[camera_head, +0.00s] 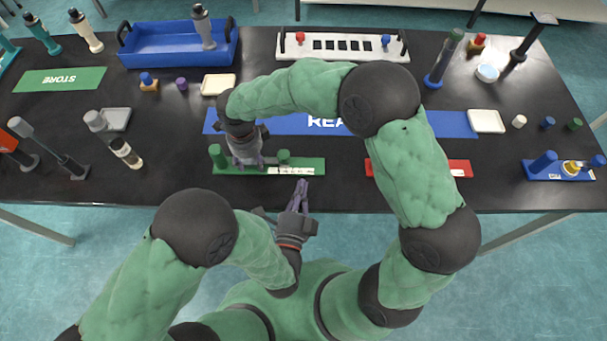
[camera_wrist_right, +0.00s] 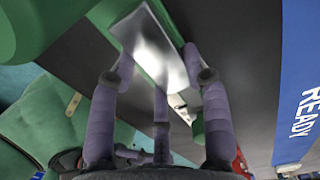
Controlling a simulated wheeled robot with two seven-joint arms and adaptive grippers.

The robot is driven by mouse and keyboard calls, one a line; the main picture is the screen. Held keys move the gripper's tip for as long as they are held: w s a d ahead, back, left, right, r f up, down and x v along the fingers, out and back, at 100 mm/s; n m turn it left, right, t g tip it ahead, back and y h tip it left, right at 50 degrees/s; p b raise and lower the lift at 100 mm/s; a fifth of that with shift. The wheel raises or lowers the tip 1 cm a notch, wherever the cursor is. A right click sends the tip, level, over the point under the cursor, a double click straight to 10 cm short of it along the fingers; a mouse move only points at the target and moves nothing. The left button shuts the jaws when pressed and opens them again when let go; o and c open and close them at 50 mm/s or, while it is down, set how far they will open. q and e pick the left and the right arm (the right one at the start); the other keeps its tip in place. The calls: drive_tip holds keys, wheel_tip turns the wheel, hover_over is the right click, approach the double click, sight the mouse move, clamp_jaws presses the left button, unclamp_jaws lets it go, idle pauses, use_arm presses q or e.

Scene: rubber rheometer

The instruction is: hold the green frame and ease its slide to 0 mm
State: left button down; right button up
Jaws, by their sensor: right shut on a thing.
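The green frame (camera_head: 228,171) lies near the table's front edge, with a green post at its left end, a green knob (camera_head: 284,157) on its middle and a white scale strip (camera_head: 291,170). My right gripper (camera_head: 247,163) reaches down onto its left half. In the right wrist view my right gripper's fingers (camera_wrist_right: 160,75) lie either side of a silver plate (camera_wrist_right: 152,45) on the frame and are shut on it. A green knob end (camera_wrist_right: 198,128) shows beyond. My left gripper (camera_head: 303,184) is just in front of the frame, apart from it; its finger gap is unclear.
A blue READY mat (camera_head: 450,123) lies behind the frame. A red frame (camera_head: 459,168) lies to the right, partly behind my right arm. A blue tray (camera_head: 150,52) and a white rack (camera_head: 340,47) stand at the back. Bottles stand at the left.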

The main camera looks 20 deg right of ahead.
use_arm(q)
drive_tip(key=shift+s+a, duration=0.15)
drive_tip(key=shift+s, duration=0.1)
use_arm(e)
drive_tip(key=o, duration=1.4)
